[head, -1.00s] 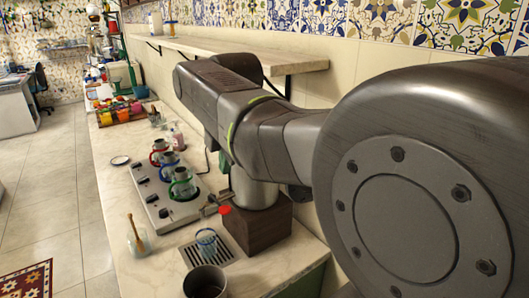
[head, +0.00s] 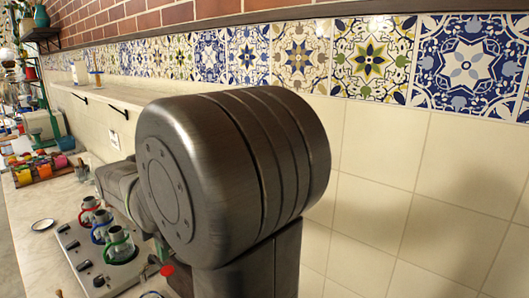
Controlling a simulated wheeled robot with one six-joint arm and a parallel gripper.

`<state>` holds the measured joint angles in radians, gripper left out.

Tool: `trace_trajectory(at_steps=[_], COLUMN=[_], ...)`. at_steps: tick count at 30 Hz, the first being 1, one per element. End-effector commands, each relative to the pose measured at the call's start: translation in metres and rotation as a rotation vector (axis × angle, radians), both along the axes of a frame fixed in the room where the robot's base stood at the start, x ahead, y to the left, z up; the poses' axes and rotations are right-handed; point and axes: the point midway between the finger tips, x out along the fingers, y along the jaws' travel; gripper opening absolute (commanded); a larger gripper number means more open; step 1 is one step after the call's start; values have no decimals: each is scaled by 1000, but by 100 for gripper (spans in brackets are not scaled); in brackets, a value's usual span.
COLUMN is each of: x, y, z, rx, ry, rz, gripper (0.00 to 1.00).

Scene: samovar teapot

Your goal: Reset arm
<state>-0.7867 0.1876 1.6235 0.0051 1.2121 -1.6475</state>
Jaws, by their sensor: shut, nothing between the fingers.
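My arm fills the middle of the head view, with a large dark joint in front and a link reaching left behind it. My gripper is hidden and does not show in this view. Below and left of the arm, several glass teapots with coloured handles stand in a row on a white hot plate (head: 90,262): one red (head: 89,205), one blue (head: 101,224), one green (head: 119,245). A red knob (head: 167,270) shows just under the arm; what it belongs to is mostly hidden by my arm.
The counter (head: 40,262) runs along the tiled wall at left. A small dish (head: 42,225) lies on it. Coloured cups (head: 40,168) stand farther back. A shelf (head: 115,97) juts from the wall behind my arm. The tiled wall (head: 400,200) at right is bare.

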Motion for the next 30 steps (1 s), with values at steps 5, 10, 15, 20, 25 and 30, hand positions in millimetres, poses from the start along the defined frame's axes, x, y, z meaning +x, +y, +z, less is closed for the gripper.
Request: trace_trajectory(at_steps=[5,10,15,20,25,30], x=[4,4,3,3,3,3], y=[0,0,0,0,0,0], z=[4,32,53,63,65,64], rx=[-94,-92,-93,-93,-94,-94], ry=[81,79,81,81,81,81], rz=[2,1,2,3,3,3], gripper=[0,0,0,0,0,0])
